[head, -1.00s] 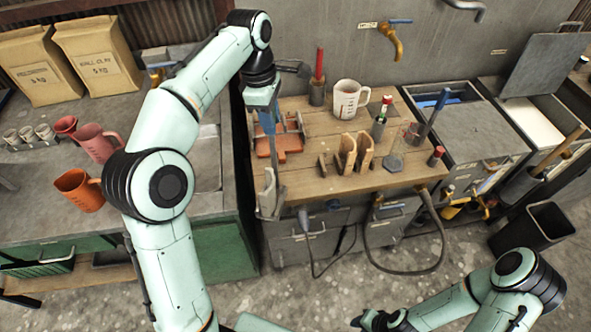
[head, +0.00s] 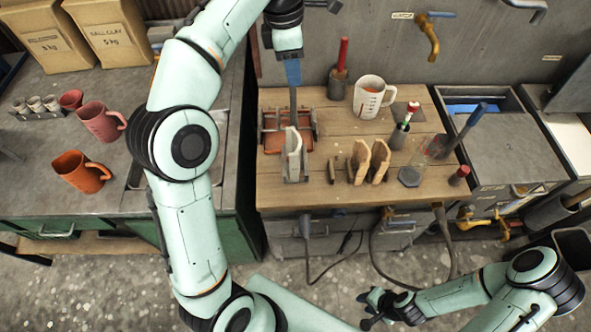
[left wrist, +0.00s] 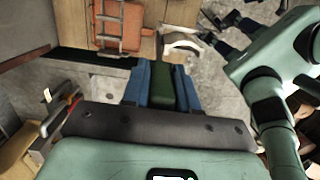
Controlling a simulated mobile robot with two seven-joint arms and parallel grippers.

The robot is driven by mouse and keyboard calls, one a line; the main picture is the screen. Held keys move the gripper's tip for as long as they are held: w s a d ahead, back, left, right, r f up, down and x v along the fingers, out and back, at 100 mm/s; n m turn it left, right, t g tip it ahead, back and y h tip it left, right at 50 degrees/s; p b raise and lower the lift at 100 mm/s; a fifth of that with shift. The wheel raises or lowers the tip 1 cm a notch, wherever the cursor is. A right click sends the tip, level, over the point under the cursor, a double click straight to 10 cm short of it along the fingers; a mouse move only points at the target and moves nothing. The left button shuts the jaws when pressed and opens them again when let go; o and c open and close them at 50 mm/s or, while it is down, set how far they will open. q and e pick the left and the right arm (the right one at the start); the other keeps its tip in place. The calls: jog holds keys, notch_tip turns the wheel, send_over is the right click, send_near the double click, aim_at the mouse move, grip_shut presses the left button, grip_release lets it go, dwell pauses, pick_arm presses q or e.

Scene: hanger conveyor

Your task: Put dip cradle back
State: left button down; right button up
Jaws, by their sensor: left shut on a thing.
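My left gripper (head: 291,72), with blue fingers, is above the wooden worktop in the head view. It is shut on the dip cradle, whose green grip (left wrist: 174,88) shows between the fingers in the left wrist view. The cradle's long grey stem hangs down in the head view, and its lower end (head: 296,177) carries a pale curved piece (head: 292,147). That end is in front of a red-brown tray with a metal rack (head: 272,138); I cannot tell whether it touches the worktop. My right gripper (head: 371,308) is low over the floor, too dark and small to read.
On the worktop (head: 330,195) stand tan curved pieces (head: 378,160), a white measuring jug (head: 369,97), a red-handled tool in a holder (head: 338,84), and a bottle (head: 402,130). Orange (head: 80,172) and pink (head: 98,120) jugs stand on the left counter.

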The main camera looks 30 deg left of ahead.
pick_arm(q)
notch_tip(320, 180, down, 9)
jog(key=shift+w+f, duration=0.1)
jog(key=shift+f, duration=0.1)
dwell(0.3)
jog(key=shift+f, duration=0.2)
jog(key=c, duration=0.9)
grip_release()
notch_tip(320, 180, up, 13)
send_over(294, 102)
jog(key=a, duration=0.2)
jog(key=shift+s+d+r, duration=0.1)
jog(key=shift+s, duration=0.2)
